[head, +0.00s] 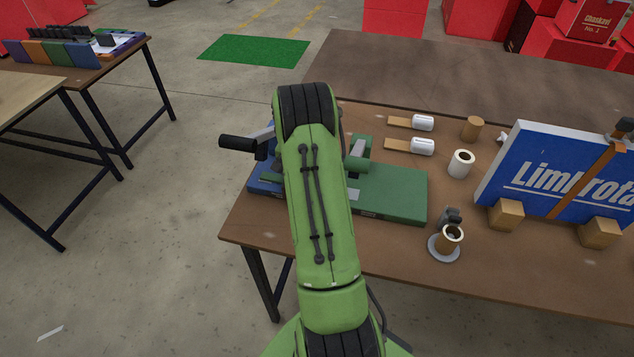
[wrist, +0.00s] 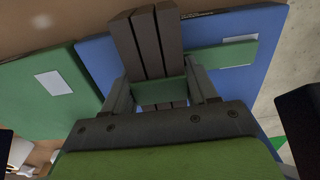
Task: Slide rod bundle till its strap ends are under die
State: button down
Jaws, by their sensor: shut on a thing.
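In the wrist view, a bundle of several long dark grey rods (wrist: 155,40) lies over a blue plate (wrist: 97,52), with a green strap (wrist: 160,93) across it. My gripper (wrist: 160,86) has one finger on each side of the bundle at the strap and is shut on it. A green press-like tool (head: 395,190) stands on the table, with a black-handled lever (head: 238,142) at left and a green upright (head: 358,158). I cannot make out the die or the strap ends.
White rolls on wooden strips (head: 421,123), a white ring (head: 461,163) and a small cup on a disc (head: 446,240) stand right of the tool. A blue panel (head: 555,170) leans on wooden blocks further right. The table's front left edge (head: 235,240) is close.

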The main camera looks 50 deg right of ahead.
jog(key=shift+c, duration=1.2)
grip_release()
jog(key=shift+a+f, duration=0.25)
jog(key=shift+f, duration=0.05)
notch_tip(320, 180, up, 16)
jog(key=p, duration=0.2)
jog(key=shift+d+r, duration=0.15)
jog(key=shift+d, duration=0.05)
